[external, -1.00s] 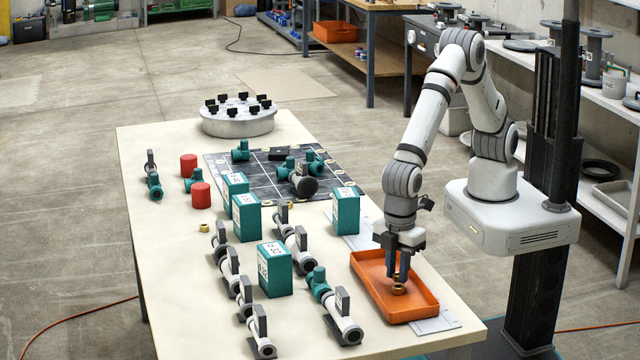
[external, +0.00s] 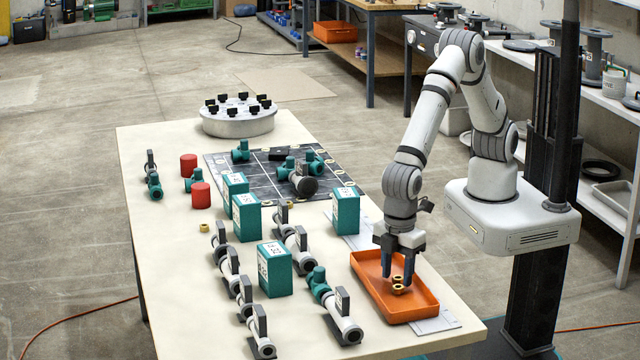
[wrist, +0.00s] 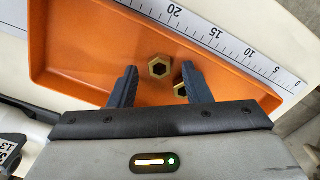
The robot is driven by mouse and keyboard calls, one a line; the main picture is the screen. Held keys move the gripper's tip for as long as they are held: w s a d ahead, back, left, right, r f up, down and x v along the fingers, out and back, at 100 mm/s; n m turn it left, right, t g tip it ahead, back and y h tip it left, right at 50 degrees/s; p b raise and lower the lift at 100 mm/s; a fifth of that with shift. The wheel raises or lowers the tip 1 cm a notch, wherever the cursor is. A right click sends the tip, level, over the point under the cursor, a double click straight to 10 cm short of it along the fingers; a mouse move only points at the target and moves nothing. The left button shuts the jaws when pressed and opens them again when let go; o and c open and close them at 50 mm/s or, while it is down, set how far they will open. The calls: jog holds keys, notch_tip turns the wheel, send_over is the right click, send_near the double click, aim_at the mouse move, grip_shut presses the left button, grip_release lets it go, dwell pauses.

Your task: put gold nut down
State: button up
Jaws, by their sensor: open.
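My gripper (external: 398,276) is open over the orange tray (external: 425,298). In the wrist view, my gripper's two dark fingers (wrist: 160,88) are spread apart with nothing held between them. Two gold nuts lie in the orange tray (wrist: 90,92). One gold nut (wrist: 159,66) lies just beyond the fingertips, between them in the picture. The other gold nut (wrist: 180,90) is close to the right finger and partly hidden by it. In the external view the gold nuts (external: 398,286) show close together below the fingers.
A ruler (wrist: 215,38) lies along the tray's far side in the wrist view. Left of the tray stand a white pipe piece with a teal fitting (external: 335,305) and a teal box (external: 274,268). Another gold nut (external: 204,228) lies on the table, near the red cylinders (external: 200,195).

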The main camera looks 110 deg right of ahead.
notch_tip(320, 180, up, 12)
jog(key=f, duration=0.1)
jog(key=s+d+r+m, duration=0.1)
jog(key=d+r, duration=0.2)
jog(key=d, duration=0.4)
jog(key=d+r+m, duration=0.1)
jog(key=d+r, duration=0.3)
jog(key=d, duration=0.3)
jog(key=s+d+m+t, duration=0.1)
jog(key=s+d+m, duration=0.1)
jog(key=s+d, duration=0.7)
jog(key=s+d+m+t, duration=0.1)
jog(key=s+d+m, duration=0.1)
jog(key=s+d, duration=0.7)
jog(key=d, duration=0.4)
jog(key=shift+s+d+t, duration=0.15)
jog(key=shift+d+t, duration=0.15)
jog(key=shift+d, duration=0.1)
jog(key=shift+r, duration=0.1)
jog(key=shift+c, duration=1.1)
